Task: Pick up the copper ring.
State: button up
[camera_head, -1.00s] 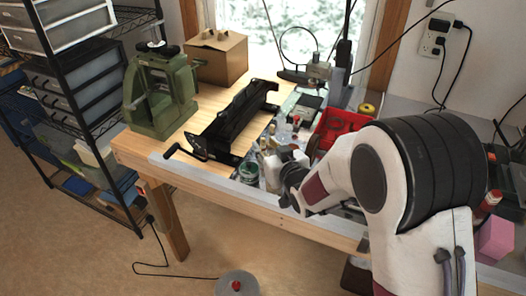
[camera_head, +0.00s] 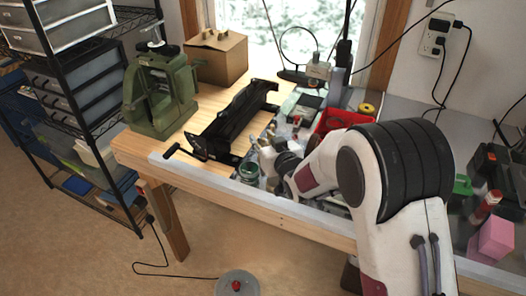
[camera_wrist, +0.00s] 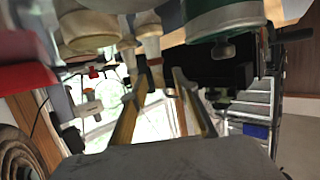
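I cannot make out the copper ring in either view; it may be among the small items on the bench or hidden by my arm. My gripper (camera_wrist: 159,78) shows in the wrist view as two long fingers with a clear gap between their tips. It appears open, with nothing clearly held. In the head view my wrist reaches over the cluttered front part of the bench, and the fingertips are too small to tell there. Bottles and jars are close around the fingers in the wrist view.
A green-lidded jar (camera_head: 249,171) stands near the bench's front edge, left of my wrist. A black metal frame (camera_head: 232,120), a green press (camera_head: 160,95) and a cardboard box (camera_head: 217,58) are further left. A red bin (camera_head: 340,121) is behind my arm. A pink block (camera_head: 495,238) is at right.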

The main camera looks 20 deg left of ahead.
grip_shut()
jog(key=shift+r, duration=5)
